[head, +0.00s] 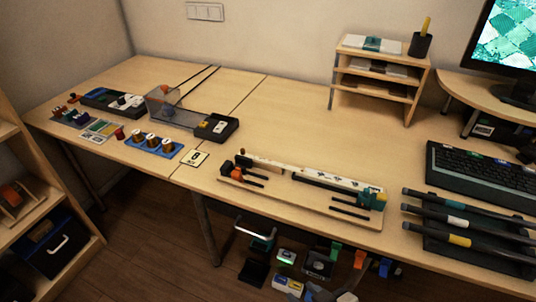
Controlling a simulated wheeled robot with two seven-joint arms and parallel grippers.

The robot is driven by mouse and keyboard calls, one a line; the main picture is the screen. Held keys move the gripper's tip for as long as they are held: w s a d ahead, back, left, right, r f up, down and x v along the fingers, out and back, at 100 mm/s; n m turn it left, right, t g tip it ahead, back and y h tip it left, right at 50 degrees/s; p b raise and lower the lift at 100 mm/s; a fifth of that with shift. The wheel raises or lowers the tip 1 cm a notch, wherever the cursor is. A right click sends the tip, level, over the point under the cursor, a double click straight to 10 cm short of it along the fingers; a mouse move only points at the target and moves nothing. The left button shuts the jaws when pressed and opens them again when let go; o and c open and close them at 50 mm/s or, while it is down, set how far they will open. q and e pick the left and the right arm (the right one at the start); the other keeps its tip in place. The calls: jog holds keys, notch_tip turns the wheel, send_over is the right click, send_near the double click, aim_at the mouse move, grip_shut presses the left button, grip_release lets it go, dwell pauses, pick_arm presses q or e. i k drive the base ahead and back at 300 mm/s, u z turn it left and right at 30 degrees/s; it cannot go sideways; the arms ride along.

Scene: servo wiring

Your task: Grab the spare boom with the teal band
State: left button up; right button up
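Several dark booms lie across a rack (424,243) at the right front of the desk. The rearmost boom, with the teal band (455,205), lies behind one with a white band (457,222) and one with a yellow band (460,240). They lie roughly parallel and slightly apart, and their right ends reach the picture's edge. No gripper is on or beside them. A dark and grey shape at the bottom edge may be part of my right gripper, but its fingers cannot be made out. My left gripper is not in view.
A long wooden board (300,195) with a boom assembly lies left of the rack. A keyboard (480,170) sits close behind it. A wooden shelf unit (371,90) stands at the back. Several coloured items lie below the desk's front edge. The middle of the desk is clear.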

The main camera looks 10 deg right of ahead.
aim_at(461, 206)
jog(key=z, duration=2)
jog(key=k, duration=0.5)
jog(key=z, duration=1.25)
jog(key=i, duration=0.85)
jog(key=u, duration=1.9)
